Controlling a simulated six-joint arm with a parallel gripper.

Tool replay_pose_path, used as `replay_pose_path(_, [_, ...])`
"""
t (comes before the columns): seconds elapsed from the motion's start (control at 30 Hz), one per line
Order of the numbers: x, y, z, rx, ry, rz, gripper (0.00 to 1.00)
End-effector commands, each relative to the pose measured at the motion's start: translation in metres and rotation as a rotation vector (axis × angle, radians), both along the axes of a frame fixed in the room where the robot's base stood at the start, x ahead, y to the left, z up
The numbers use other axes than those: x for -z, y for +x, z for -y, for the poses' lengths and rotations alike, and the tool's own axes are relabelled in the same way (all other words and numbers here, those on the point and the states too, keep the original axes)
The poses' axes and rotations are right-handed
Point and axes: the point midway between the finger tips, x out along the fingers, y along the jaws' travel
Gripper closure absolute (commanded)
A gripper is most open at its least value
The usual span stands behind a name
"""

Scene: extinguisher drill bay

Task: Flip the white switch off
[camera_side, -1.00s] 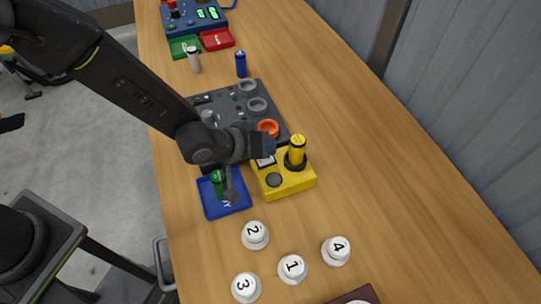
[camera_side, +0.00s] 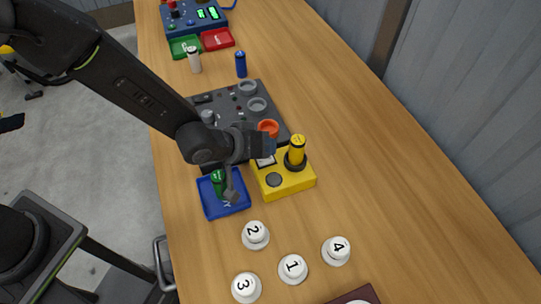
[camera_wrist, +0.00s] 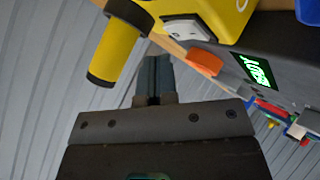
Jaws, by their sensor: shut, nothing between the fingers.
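The white switch (camera_side: 265,161) is set in the top of a yellow box (camera_side: 291,187) in the side view, partly hidden by my gripper. In the wrist view, the white switch (camera_wrist: 187,27) shows as a rocker in a grey surround on the yellow box (camera_wrist: 228,15). My gripper (camera_side: 269,146) is shut and empty, close to the switch. In the wrist view, my gripper (camera_wrist: 154,75) has its fingers together, pointing towards the box just below the switch in the picture. I cannot tell whether they touch it, nor which way the switch is set.
A yellow cylinder (camera_side: 297,150) stands on the box beside the switch. An orange ring (camera_side: 268,128) sits on a dark grey panel (camera_side: 229,106) behind. A blue tray (camera_side: 222,208) with a green cylinder (camera_side: 217,180) is left. Numbered white knobs (camera_side: 293,267) are in front. The table's right side is clear.

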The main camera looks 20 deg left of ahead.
Motion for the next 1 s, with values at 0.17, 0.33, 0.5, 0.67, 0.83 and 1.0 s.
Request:
replay_pose_path(0.17, [0.002, 0.0, 0.0, 0.0, 0.0, 0.0, 1.0])
replay_pose_path(0.33, [0.008, 0.0, 0.001, 0.0, 0.001, -0.001, 1.0])
replay_pose_path(0.5, [0.009, 0.001, 0.001, 0.0, 0.0, 0.0, 1.0])
replay_pose_path(0.67, [0.008, 0.001, 0.001, 0.0, 0.0, 0.0, 1.0])
replay_pose_path(0.83, [0.009, 0.001, 0.001, 0.0, 0.0, 0.0, 1.0])
replay_pose_path(1.0, [0.011, 0.001, 0.001, 0.0, 0.0, 0.0, 1.0])
